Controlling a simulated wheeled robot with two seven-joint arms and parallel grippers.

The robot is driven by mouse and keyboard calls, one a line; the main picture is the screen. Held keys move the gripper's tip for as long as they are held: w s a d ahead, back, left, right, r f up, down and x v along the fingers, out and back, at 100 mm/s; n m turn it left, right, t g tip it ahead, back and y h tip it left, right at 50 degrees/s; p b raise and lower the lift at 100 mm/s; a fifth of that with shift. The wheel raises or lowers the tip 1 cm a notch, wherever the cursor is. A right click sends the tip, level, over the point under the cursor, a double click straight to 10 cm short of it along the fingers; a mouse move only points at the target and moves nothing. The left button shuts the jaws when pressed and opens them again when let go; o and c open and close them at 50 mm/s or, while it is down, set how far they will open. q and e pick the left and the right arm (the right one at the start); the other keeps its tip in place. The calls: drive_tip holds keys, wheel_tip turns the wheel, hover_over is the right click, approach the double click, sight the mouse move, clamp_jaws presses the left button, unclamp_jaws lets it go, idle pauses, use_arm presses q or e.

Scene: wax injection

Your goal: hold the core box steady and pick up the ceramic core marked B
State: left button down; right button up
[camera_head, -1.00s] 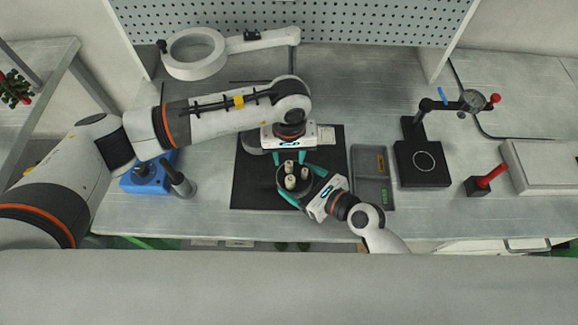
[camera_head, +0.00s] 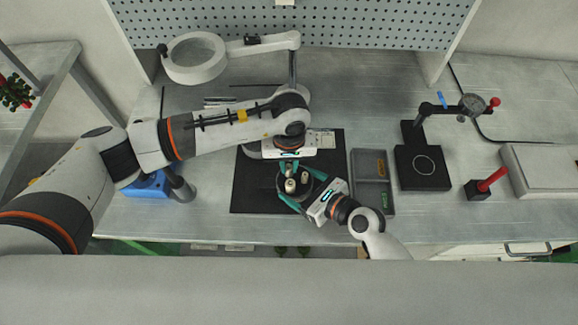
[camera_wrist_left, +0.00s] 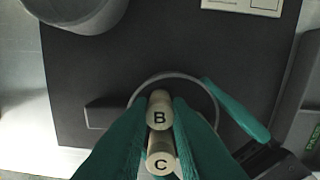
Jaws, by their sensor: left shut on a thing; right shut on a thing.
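The core box (camera_head: 279,190) is a round, dark cup on the black mat; its rim (camera_wrist_left: 180,77) shows in the left wrist view. The pale ceramic core marked B (camera_wrist_left: 159,117) is between the teal fingers of my left gripper (camera_wrist_left: 160,108), which is shut on it from above. In the head view my left gripper (camera_head: 289,167) is over the back of the box. A core marked C (camera_wrist_left: 161,160) stands just in front of B, and another pale core (camera_head: 306,176) stands to the right. My right gripper (camera_head: 308,194) is shut on the box from the front right. B's lower end is hidden.
The black mat (camera_head: 250,195) lies under the box. A grey two-part tray (camera_head: 371,195) is close on the right, beside a black gauge stand (camera_head: 423,168). A magnifier lamp (camera_head: 194,58) stands behind; a blue device (camera_head: 146,186) is at left.

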sight(289, 167)
drive_tip(key=shift+s+f, duration=0.15)
drive_tip(key=shift+f, duration=0.1)
use_arm(q)
wheel_tip(289, 167, up, 10)
use_arm(e)
drive_tip(key=o, duration=1.4)
drive_tip(key=shift+o, duration=0.7)
drive_tip(key=shift+r, duration=0.1)
use_arm(q)
drive_tip(key=shift+f, duration=0.1)
use_arm(e)
drive_tip(key=shift+d, duration=0.1)
